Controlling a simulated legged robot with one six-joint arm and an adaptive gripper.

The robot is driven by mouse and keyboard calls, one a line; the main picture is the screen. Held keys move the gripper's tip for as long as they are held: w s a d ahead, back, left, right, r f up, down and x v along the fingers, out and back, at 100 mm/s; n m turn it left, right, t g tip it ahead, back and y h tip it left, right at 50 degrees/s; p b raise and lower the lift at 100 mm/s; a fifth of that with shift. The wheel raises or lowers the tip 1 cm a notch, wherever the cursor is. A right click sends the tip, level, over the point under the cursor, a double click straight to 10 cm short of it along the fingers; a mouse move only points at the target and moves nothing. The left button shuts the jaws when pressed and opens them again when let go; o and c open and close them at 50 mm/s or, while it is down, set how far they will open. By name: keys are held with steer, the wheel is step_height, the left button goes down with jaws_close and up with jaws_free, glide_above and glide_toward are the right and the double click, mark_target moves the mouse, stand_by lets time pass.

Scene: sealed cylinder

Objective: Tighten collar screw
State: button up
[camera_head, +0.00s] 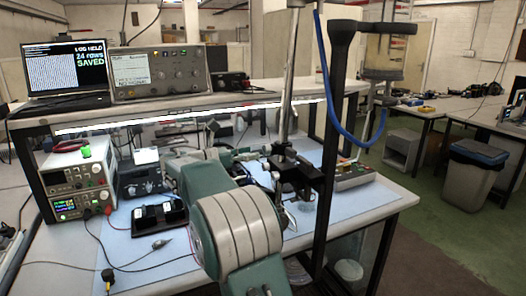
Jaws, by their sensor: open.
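My green and grey arm rises from the bottom middle and bends away over the bench. My gripper (256,155) is small at its far end, pointing right, partly lost in clutter, with its jaws open. A metal post (296,70) stands upright to its right. A dark clamp or collar assembly (296,172) sits around or against the post's lower part. The gripper is left of this assembly; I cannot tell whether they touch. A collar screw is too small to make out. A clear cylinder (384,50) with dark metal ends stands at the upper right.
A black upright with a crossbar (334,110) stands close in front, right of the post. A blue hose (335,110) loops beside it. Power supplies (76,185), a black holder (158,216) and cables crowd the bench's left. A control box (348,175) sits right; the blue mat's front right is clear.

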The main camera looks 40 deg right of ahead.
mark_target(264, 150)
steer(key=shift+x, duration=2.3)
steer(key=shift+a, duration=0.35)
jaws_close()
